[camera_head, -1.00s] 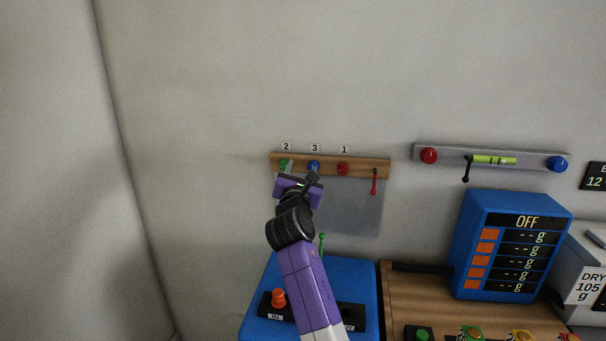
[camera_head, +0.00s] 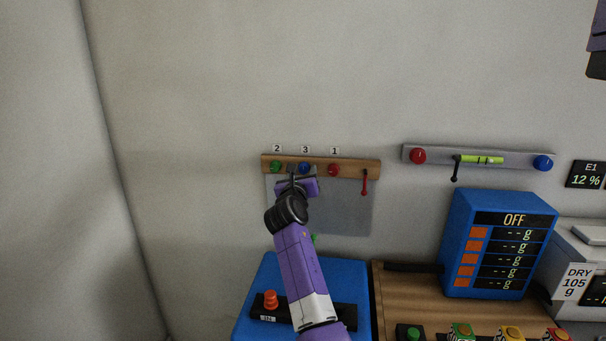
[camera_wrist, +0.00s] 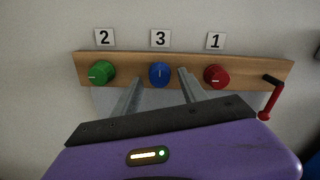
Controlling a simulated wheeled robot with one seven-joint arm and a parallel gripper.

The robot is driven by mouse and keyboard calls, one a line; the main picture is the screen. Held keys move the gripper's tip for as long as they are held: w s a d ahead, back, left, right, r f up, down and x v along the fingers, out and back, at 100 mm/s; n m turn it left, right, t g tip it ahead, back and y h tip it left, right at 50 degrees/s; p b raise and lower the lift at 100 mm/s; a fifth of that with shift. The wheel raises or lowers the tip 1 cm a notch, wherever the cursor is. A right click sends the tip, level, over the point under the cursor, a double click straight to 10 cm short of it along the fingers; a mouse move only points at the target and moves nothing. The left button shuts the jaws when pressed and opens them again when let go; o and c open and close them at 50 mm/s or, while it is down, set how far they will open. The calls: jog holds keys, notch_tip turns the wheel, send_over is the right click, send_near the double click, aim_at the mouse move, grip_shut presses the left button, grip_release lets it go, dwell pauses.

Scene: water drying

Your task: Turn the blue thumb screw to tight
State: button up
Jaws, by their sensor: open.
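A blue thumb screw (camera_wrist: 160,74) sits under label 3 on a wooden rail, its white mark upright. It also shows in the head view (camera_head: 304,167). My gripper (camera_wrist: 160,82) is open, with one finger to each side of this screw in the wrist view. I cannot tell whether the fingers touch it or how far they reach along it. Another blue knob (camera_head: 543,163) is at the right end of a grey bar with a spirit level.
A green knob (camera_wrist: 102,73) and a red knob (camera_wrist: 216,77) flank the blue screw closely. A red crank handle (camera_wrist: 271,97) hangs at the rail's right. A blue OFF display box (camera_head: 505,245) stands lower right.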

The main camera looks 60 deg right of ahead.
jog(key=shift+w+d, duration=0.1)
jog(key=shift+d, duration=0.15)
grip_shut()
jog(key=shift+m, duration=0.3)
